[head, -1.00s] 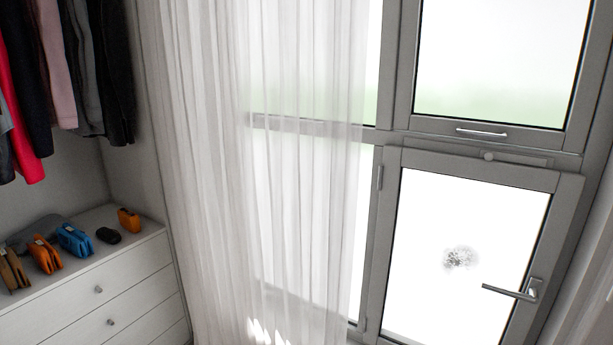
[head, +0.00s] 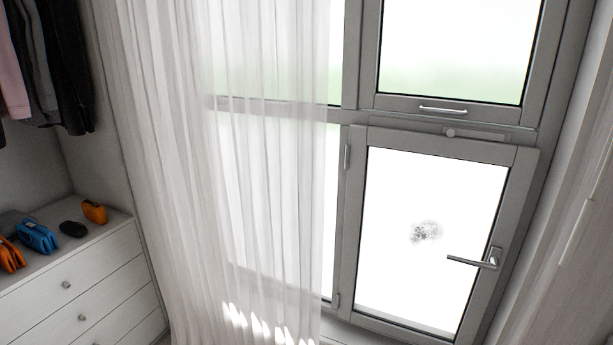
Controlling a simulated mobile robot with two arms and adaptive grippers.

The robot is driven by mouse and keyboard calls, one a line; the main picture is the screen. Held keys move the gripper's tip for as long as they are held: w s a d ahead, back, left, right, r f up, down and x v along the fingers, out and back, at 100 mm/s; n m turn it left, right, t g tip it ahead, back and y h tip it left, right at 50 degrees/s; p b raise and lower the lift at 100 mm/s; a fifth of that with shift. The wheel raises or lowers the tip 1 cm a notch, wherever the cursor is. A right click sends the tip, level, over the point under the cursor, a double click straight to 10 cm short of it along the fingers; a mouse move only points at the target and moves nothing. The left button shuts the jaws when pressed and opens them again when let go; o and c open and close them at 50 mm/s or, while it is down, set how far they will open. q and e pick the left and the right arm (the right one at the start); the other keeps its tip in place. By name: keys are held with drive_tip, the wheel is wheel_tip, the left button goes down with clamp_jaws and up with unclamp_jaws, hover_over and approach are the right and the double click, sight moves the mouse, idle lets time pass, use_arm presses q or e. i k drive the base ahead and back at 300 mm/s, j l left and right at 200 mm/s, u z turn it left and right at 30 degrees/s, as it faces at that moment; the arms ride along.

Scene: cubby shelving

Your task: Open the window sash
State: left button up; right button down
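The window has a grey frame and several panes. The lower right sash (head: 525,185) has a lever handle (head: 474,260) on its right side, lying horizontal, and hinges on its left. Neither of my grippers shows in the head view.
A sheer white curtain (head: 215,150) covers the left part of the window. A white chest of drawers (head: 95,285) at the left holds several small coloured items. Dark clothes (head: 65,70) hang above it. A pale panel (head: 575,230) stands at the right.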

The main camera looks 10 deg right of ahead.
sight(521, 162)
drive_tip(key=i+z, duration=0.15)
drive_tip(key=z, duration=0.95)
